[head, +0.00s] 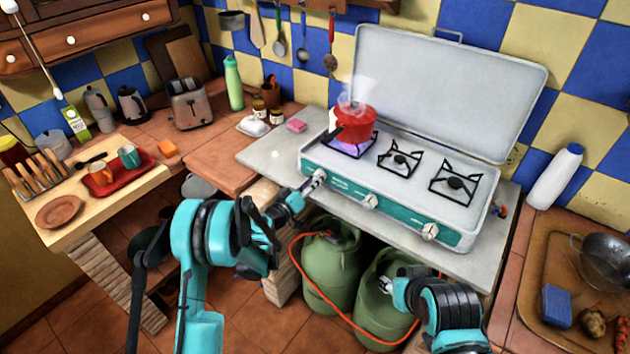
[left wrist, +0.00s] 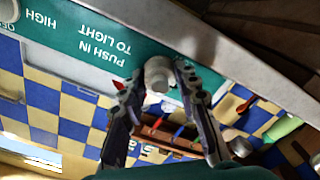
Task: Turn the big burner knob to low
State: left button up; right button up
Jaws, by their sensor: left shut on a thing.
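The camping stove (head: 335,187) stands on the grey counter with its lid up. A red pot (head: 355,122) steams on its left burner, where a bluish-purple flame (head: 350,149) shows. The pale leftmost knob (head: 319,176) is on the green front panel, below that burner. My left gripper (head: 305,187) is at this knob. In the left wrist view the round knob (left wrist: 158,74) sits between the fingertips of my left gripper (left wrist: 157,80), which is shut on it. The knob's pointer setting is hard to tell. My right gripper (head: 387,284) is low in front of the gas bottles, its jaws unclear.
A middle knob (head: 370,201) and a right knob (head: 430,232) sit along the same panel. Green gas bottles (head: 330,262) with an orange hose stand below the counter. A wooden tray (head: 535,270) with a pan is at the right.

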pick_arm(q)
jog(key=n+b, duration=0.1)
jog(key=n, duration=0.2)
jog(key=shift+f+b, duration=0.1)
jog(key=shift+b, duration=0.3)
jog(key=n+b, duration=0.1)
jog(key=n, duration=0.2)
jog(key=shift+n, duration=0.3)
jog(key=n+b, duration=0.1)
jog(key=n, duration=0.2)
jog(key=shift+n+b, duration=0.3)
jog(key=shift+b, duration=0.05)
jog(key=shift+n+b, duration=0.45)
jog(key=shift+n, duration=1.45)
jog(key=o, duration=1.2)
jog(key=shift+c, duration=0.2)
